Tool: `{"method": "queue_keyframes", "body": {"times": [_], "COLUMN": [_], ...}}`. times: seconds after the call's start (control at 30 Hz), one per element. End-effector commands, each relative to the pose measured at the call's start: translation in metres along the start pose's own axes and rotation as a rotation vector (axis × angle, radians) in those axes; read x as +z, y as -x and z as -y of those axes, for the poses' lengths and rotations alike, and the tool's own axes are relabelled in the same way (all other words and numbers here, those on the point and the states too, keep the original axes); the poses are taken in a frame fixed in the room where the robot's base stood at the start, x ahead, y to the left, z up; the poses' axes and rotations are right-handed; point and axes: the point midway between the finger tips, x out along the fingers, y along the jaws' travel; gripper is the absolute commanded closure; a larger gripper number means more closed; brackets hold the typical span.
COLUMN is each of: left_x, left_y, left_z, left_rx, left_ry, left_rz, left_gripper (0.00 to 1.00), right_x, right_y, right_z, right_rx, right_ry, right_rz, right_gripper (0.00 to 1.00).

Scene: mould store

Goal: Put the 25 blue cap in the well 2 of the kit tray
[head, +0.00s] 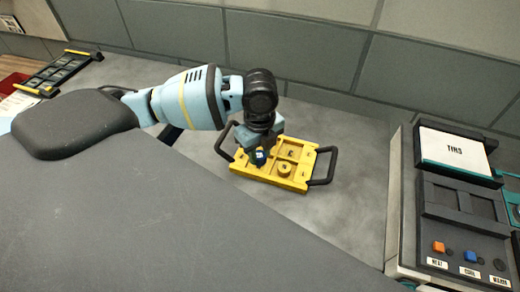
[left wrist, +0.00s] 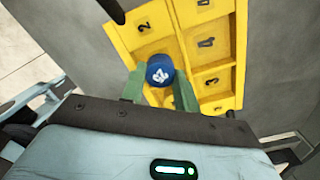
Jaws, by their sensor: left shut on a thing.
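The blue cap (left wrist: 160,72) has a white mark on its top, too small to read surely. It sits between the green fingers of my left gripper (left wrist: 158,88), which is shut on it. In the head view the left gripper (head: 260,153) is over the left part of the yellow kit tray (head: 297,184), with the cap showing as a small blue spot. In the left wrist view the tray (left wrist: 190,22) has wells labelled 2, 3 and 4. The cap overlaps the well beside label 2; its height above the tray cannot be told. My right gripper is out of view.
The tray has dark handles at its sides. A grey console with a TINS label (head: 455,150) and coloured buttons stands at the right. A black rack with yellow ends (head: 58,72) lies at far left. The floor-like grey surface between tray and console is clear.

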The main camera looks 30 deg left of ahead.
Motion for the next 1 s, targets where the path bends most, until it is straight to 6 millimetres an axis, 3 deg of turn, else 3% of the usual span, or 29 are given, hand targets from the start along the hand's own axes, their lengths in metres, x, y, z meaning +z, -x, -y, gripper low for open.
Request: {"method": "queue_keyframes", "body": {"times": [0.27,0.3,0.47,0.77,1.0], "left_x": [0.000,0.000,0.000,0.000,0.000], "left_y": [0.000,0.000,0.000,0.002,0.031], "left_z": [0.000,0.000,0.000,0.000,0.001], "left_rx": [0.000,0.000,0.000,-0.001,-0.006], "left_ry": [0.000,0.000,0.000,0.000,0.001], "left_rz": [0.000,0.000,0.000,0.000,0.001], "left_gripper": [0.90,0.65,0.44,0.44,0.44], "right_x": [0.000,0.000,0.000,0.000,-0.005], "right_y": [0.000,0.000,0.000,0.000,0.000], "right_z": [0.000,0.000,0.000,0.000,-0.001], "right_rx": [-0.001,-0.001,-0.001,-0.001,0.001], "right_ry": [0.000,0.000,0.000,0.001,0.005], "right_rz": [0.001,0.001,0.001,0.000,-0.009], "right_gripper": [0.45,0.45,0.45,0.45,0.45]}}
